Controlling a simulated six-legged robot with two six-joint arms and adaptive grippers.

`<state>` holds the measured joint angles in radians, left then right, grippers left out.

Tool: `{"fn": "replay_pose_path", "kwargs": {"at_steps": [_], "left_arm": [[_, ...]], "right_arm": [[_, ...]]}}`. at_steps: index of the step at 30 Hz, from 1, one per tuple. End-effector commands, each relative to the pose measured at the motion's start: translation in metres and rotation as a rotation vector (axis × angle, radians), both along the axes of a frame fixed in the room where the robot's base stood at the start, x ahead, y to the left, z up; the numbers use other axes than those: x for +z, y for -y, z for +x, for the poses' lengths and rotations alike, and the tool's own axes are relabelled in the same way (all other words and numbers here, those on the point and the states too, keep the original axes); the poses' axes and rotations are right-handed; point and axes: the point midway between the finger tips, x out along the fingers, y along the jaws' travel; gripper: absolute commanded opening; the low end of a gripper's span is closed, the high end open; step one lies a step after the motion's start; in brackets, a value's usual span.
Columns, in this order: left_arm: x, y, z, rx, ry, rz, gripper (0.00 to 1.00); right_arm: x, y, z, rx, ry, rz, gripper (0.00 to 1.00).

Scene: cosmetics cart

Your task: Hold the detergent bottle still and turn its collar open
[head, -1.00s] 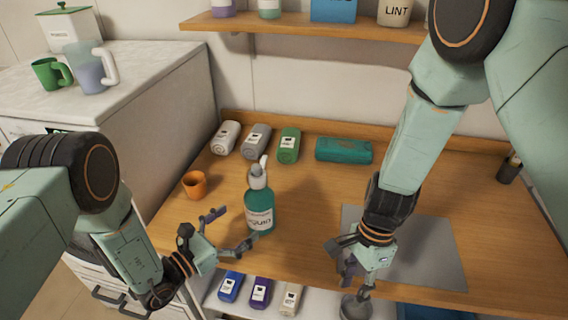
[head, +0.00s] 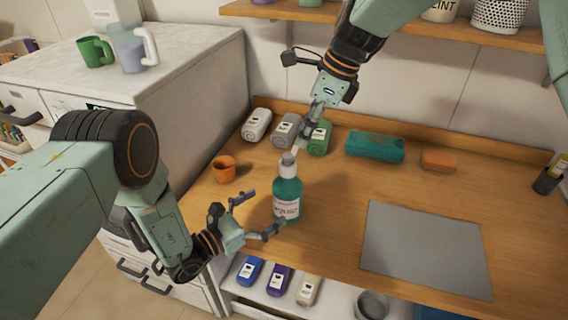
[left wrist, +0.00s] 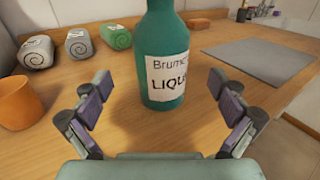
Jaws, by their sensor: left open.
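The teal detergent bottle (head: 287,199) stands upright on the wooden counter, with a white label and a pale collar (head: 287,169) on top. My left gripper (head: 265,211) is open at the bottle's left side. In the left wrist view the bottle (left wrist: 163,45) stands just beyond and between the spread fingertips (left wrist: 163,95), apart from both; its top is out of that view. My right gripper (head: 302,143) points down just above the collar, slightly right of it. Its fingers overlap in the view, so their opening and any contact with the nozzle cannot be told.
An orange cup (head: 223,170) stands left of the bottle. White, grey and green (head: 319,138) packs lie behind it. A teal block (head: 375,147) and an orange block (head: 438,161) lie farther right. A grey mat (head: 425,247) lies bare at right. A shelf (head: 400,26) hangs above.

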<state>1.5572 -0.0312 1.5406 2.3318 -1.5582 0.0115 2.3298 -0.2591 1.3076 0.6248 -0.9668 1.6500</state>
Motion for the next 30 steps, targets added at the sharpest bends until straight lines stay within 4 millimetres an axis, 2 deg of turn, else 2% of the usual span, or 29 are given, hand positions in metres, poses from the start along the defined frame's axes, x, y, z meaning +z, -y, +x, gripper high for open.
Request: {"fn": "replay_pose_path", "kwargs": {"at_steps": [6, 13, 25, 30], "left_arm": [[0.001, 0.026, 0.021, -0.003, 0.004, 0.0, 0.97], [0.0, 0.046, 0.039, -0.002, 0.001, -0.001, 0.97], [0.0, 0.052, 0.045, 0.0, -0.001, -0.001, 0.97], [0.0, 0.052, 0.045, 0.0, 0.001, -0.001, 0.84]], "right_arm": [[0.0, 0.0, 0.0, 0.0, 0.0, 0.0, 0.38], [-0.001, 0.001, 0.0, 0.0, 0.0, 0.0, 0.38], [-0.001, 0.001, 0.0, 0.001, 0.0, 0.0, 0.38], [-0.001, 0.001, 0.0, 0.001, 0.0, 0.0, 0.38]]}}
